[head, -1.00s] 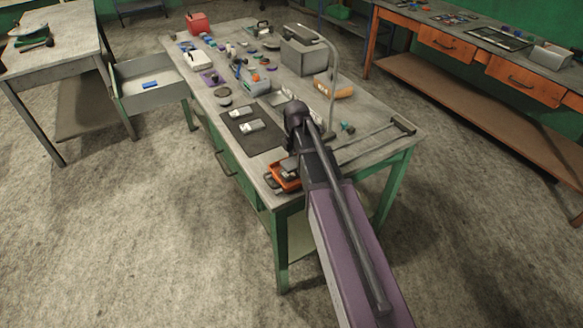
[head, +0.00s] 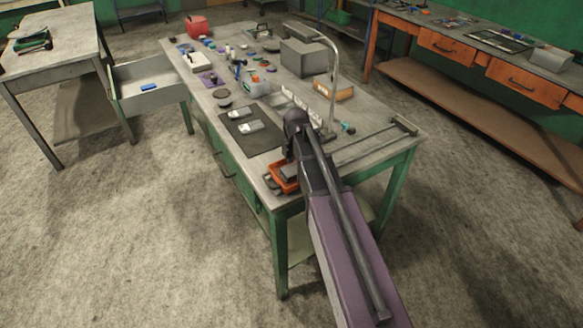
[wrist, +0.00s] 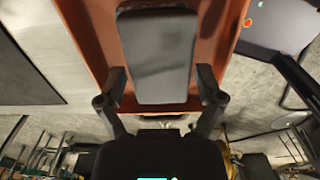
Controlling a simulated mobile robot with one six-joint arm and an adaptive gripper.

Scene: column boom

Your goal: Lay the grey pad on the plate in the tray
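The orange tray (head: 284,186) sits at the near corner of the green-legged workbench, partly hidden by my arm in the head view. In the wrist view the tray (wrist: 92,30) runs along both sides behind the grey pad (wrist: 158,60). My gripper (wrist: 160,84) has one finger at each long edge of the pad and looks shut on it. The pad lines up with the tray and lies over it. I cannot tell whether it touches what is below. The plate is hidden; I cannot make it out apart from the pad.
A dark mat (head: 254,139) with two light pieces lies beyond the tray. A lamp with a bent stem (head: 333,90), a grey box (head: 303,57) and an orange-brown box (head: 334,88) stand further back. Several small items crowd the far end.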

